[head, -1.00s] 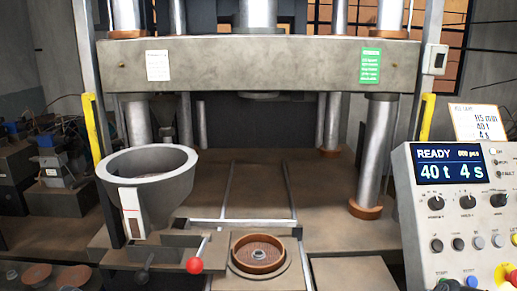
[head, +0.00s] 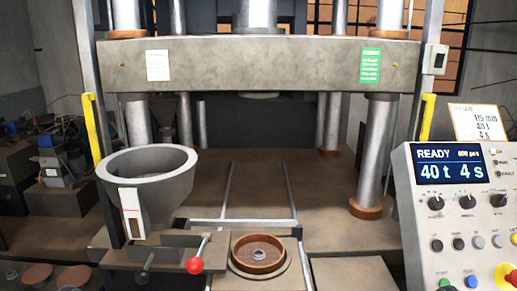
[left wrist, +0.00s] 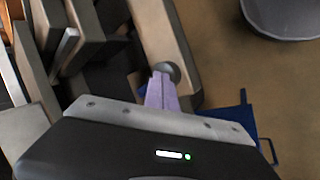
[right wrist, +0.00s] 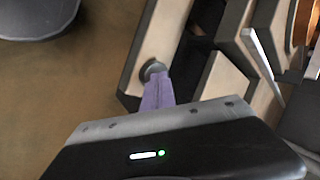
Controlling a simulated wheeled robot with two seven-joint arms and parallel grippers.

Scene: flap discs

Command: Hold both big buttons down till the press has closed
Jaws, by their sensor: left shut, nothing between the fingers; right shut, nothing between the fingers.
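In the head view the press's wide grey crosshead (head: 260,65) is up, with a clear gap above the bed (head: 265,175). Its control panel (head: 460,222) reads READY, 40 t and 4 s. A round grey button (left wrist: 171,71) on a pale housing shows in the left wrist view, with my left gripper (left wrist: 160,77) shut and empty at it. A like button (right wrist: 152,67) shows in the right wrist view, with my right gripper (right wrist: 156,79) shut and empty at it. I cannot tell whether either gripper touches or presses its button. Neither gripper shows in the head view.
A grey hopper (head: 147,170) stands front left of the bed, near a red-knobbed lever (head: 195,265). A brown round mould (head: 258,252) sits at the front middle. Yellow bars (head: 91,125) stand at both sides of the press.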

